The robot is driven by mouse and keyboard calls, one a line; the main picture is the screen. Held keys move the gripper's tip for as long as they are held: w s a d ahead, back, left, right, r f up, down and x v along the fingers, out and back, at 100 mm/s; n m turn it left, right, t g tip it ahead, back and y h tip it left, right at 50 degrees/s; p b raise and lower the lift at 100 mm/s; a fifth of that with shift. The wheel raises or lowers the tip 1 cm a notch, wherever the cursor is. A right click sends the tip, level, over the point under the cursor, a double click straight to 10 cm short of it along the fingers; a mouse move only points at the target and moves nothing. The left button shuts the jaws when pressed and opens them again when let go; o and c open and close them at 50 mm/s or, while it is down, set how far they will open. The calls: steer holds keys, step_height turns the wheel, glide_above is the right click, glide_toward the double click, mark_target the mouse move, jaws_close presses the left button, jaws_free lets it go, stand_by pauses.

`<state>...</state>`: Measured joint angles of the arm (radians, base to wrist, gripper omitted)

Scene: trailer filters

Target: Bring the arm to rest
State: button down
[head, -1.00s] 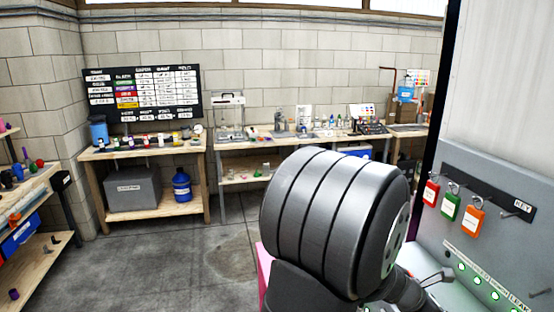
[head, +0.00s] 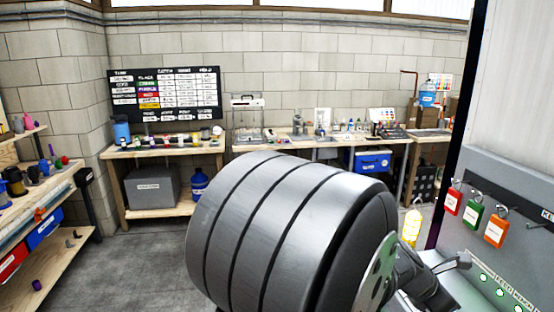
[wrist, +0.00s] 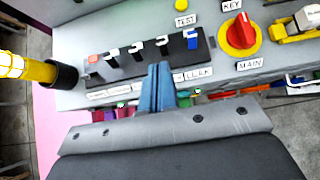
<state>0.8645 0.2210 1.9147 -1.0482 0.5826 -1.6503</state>
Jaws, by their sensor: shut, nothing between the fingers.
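My gripper (wrist: 158,88) shows in the wrist view with its blue-grey fingers together and nothing between them. The fingertips are in front of the edge of a grey panel (wrist: 110,75); I cannot tell whether they touch it. The panel carries a row of switches (wrist: 137,50) and a red rotary knob (wrist: 240,31) on a yellow base above a MAIN label. In the head view, my large grey arm joint fills the lower middle and the gripper's fingers cannot be made out.
Red, green and orange padlock-like tags (head: 473,214) hang on the grey board at right. A yellow cylinder (wrist: 28,68) with a black end is at the wrist view's left. Workbenches (head: 165,150) line the back wall. Grey floor (head: 140,255) is clear at left.

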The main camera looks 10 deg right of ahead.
steer(key=d+f, duration=0.1)
steer(key=f, duration=0.1)
steer(key=d+f, duration=0.1)
steer(key=f, duration=0.2)
steer(key=d+f, duration=0.2)
steer(key=shift+s+f, duration=0.2)
steer(key=shift+f, duration=0.05)
steer(key=shift+s+a+f+g+h, duration=0.3)
steer(key=shift+s+f+g, duration=0.1)
steer(key=shift+f, duration=0.25)
steer(key=shift+s+a+f+g+h, duration=0.15)
steer(key=shift+s+f+g+h, duration=0.2)
steer(key=shift+f, duration=0.25)
steer(key=shift+a+f+h, duration=0.2)
steer(key=shift+f+h, duration=0.25)
steer(key=shift+w+a+f+h, duration=0.15)
steer(key=shift+f+h, duration=0.1)
steer(key=shift+h, duration=0.15)
steer(key=shift+w+a+f+t+h, duration=0.4)
steer(key=shift+w+a+t+h, duration=0.15)
steer(key=shift+w+t+h, duration=0.2)
steer(key=f+v, duration=0.1)
steer(key=v, duration=1)
steer(key=shift+a, duration=0.45)
steer(key=shift+w+d, duration=0.1)
